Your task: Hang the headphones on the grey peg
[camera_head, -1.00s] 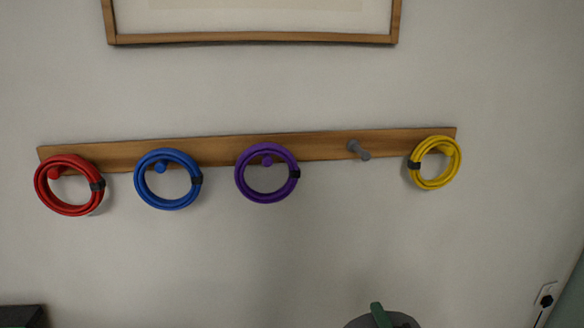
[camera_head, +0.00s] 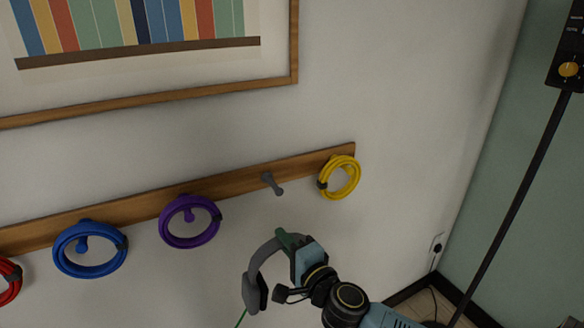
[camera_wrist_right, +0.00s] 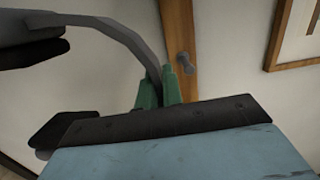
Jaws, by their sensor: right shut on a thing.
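The grey peg (camera_head: 272,184) sticks out of the wooden rail, between the purple and yellow coils, and is bare. It also shows in the right wrist view (camera_wrist_right: 185,63). My right gripper (camera_head: 287,239), with green fingers, is shut on the band of the grey headphones (camera_head: 255,262). The headphones hang from it below the peg and apart from it in the head view. In the right wrist view the fingers (camera_wrist_right: 158,88) pinch the headband (camera_wrist_right: 125,35), and the dark ear cups (camera_wrist_right: 65,130) are to the left. My left gripper is not in view.
The wooden rail (camera_head: 235,186) also carries a yellow coil (camera_head: 326,187), a purple coil (camera_head: 164,222), a blue coil (camera_head: 62,260) and a red coil (camera_head: 8,294). A framed picture (camera_head: 200,91) is above. A dark pole (camera_head: 515,200) stands at right.

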